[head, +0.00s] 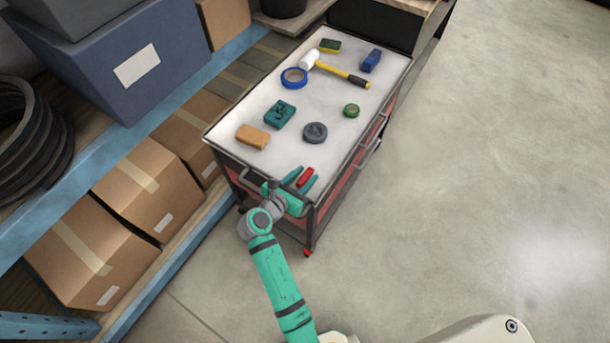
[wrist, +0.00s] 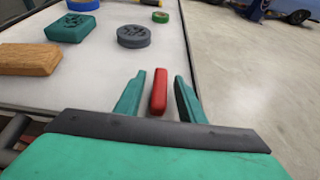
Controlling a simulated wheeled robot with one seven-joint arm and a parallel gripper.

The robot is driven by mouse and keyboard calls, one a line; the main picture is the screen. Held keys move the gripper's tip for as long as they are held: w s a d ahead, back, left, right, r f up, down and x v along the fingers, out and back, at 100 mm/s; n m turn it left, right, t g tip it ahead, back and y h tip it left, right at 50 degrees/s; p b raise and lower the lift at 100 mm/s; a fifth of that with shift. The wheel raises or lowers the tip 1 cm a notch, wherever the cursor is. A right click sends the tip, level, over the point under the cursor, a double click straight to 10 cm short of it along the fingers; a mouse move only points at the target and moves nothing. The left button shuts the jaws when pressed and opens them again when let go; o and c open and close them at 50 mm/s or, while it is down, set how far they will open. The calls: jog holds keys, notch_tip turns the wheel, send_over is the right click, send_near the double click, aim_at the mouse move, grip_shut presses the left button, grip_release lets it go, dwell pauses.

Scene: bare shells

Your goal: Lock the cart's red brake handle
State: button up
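The cart (head: 336,143) has a white top with a dark rim and stands in the middle of the head view. The red brake handle (head: 306,177) is a short red bar at the cart's near end. It also shows in the wrist view (wrist: 159,92), between my two teal fingers. My gripper (head: 303,181) is open around the handle. In the wrist view my gripper (wrist: 159,97) shows a gap on each side of the handle, so neither finger visibly touches it.
On the cart top lie an orange-brown block (head: 253,136), a teal block (head: 280,114), a grey disc (head: 315,132), a green roll (head: 351,110), a blue roll (head: 294,78) and a mallet (head: 340,72). A blue shelf with cardboard boxes (head: 148,185) stands left.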

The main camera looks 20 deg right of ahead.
jog(key=shift+w+d+f, duration=0.1)
jog(key=shift+w+d, duration=0.05)
jog(key=shift+d, duration=0.05)
grip_shut()
